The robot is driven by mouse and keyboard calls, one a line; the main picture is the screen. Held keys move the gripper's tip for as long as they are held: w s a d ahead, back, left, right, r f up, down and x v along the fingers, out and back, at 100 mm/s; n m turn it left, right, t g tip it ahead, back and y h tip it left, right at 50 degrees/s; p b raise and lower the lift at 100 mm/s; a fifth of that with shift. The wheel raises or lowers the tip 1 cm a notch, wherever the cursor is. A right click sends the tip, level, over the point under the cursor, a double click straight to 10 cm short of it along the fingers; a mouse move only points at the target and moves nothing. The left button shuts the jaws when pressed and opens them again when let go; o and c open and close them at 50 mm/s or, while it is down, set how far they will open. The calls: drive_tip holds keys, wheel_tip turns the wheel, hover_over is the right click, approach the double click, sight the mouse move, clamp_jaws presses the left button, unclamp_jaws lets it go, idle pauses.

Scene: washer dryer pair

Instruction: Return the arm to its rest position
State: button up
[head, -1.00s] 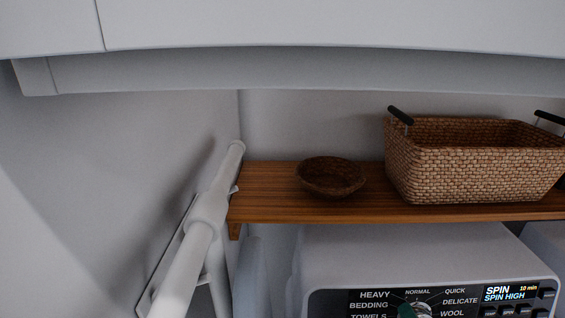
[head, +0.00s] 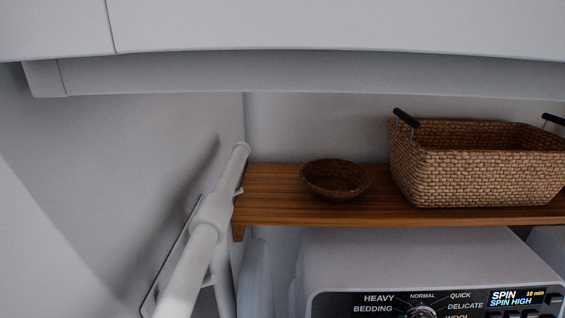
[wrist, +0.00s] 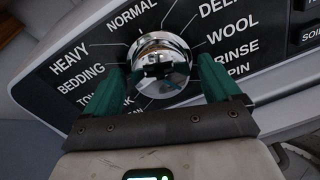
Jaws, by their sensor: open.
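My gripper (wrist: 163,78) is open in the wrist view, with its two green fingers spread on either side of a shiny chrome dial knob (wrist: 160,60). The knob shows between and just beyond the fingertips. Gaps show beside it, and I cannot tell how far the tips stand from the panel. The dial sits on the washer's dark control panel (wrist: 95,65), ringed by labels such as HEAVY, BEDDING and WOOL. In the head view the knob (head: 423,312) is cut off by the bottom edge, and my gripper does not clearly show.
A white machine (head: 400,260) stands below a wooden shelf (head: 270,195). The shelf holds a brown bowl (head: 335,180) and a wicker basket (head: 485,175). A white pipe-like bar (head: 205,225) runs along the left wall. A pale overhang (head: 300,75) crosses the top.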

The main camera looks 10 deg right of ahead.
drive_tip(key=n, duration=1.2)
drive_tip(key=shift+d+n+t+y, duration=0.1)
drive_tip(key=shift+n+t+y, duration=0.2)
drive_tip(key=shift+n, duration=1.6)
drive_tip(key=shift+s, duration=0.1)
